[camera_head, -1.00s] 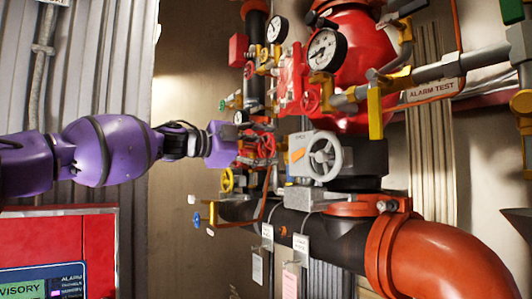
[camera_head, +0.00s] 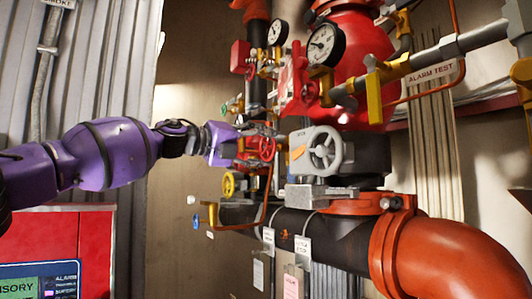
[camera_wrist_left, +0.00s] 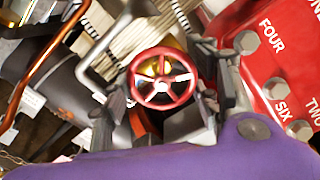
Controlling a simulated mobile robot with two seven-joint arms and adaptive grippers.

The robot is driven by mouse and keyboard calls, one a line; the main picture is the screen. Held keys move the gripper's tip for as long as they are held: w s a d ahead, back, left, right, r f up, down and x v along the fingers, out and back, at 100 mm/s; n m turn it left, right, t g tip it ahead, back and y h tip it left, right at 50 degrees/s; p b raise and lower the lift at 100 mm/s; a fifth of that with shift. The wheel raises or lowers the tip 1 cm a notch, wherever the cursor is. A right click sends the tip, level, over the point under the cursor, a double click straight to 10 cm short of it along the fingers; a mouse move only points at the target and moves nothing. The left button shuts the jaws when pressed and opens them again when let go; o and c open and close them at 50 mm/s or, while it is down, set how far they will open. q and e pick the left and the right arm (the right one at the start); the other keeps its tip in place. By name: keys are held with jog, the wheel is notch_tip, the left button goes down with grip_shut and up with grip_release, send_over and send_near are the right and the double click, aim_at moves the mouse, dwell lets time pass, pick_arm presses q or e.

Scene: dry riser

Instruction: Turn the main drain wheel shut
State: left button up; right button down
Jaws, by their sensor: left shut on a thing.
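A small red wheel with pale spokes (camera_head: 267,149) sits on the valve group left of the big pipe. It fills the middle of the left wrist view (camera_wrist_left: 161,86). My left gripper (camera_head: 250,143) reaches it from the left and is shut on it, with a grey finger on each side of the wheel in the wrist view. The fingers partly hide the fitting behind the wheel. No label marks this wheel legibly as the main drain. My right gripper is not in view.
A larger grey handwheel (camera_head: 325,150) stands just right of the red wheel. A yellow wheel (camera_head: 229,184) and a blue-ended lever (camera_head: 209,214) are below. Gauges (camera_head: 320,46), a black pipe (camera_head: 338,235) and an orange elbow (camera_head: 440,260) crowd the right.

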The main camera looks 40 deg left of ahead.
pick_arm(q)
jog(key=m, duration=0.3)
jog(key=m+b, duration=0.1)
jog(key=shift+w+f+m, duration=0.1)
jog(key=shift+f+m, duration=0.15)
jog(key=shift+m, duration=0.05)
jog(key=m, duration=0.2)
jog(key=shift+m, duration=0.3)
jog(key=shift+r+m+b, duration=0.15)
jog(key=shift+m+b, duration=0.15)
jog(key=shift+m, duration=1.2)
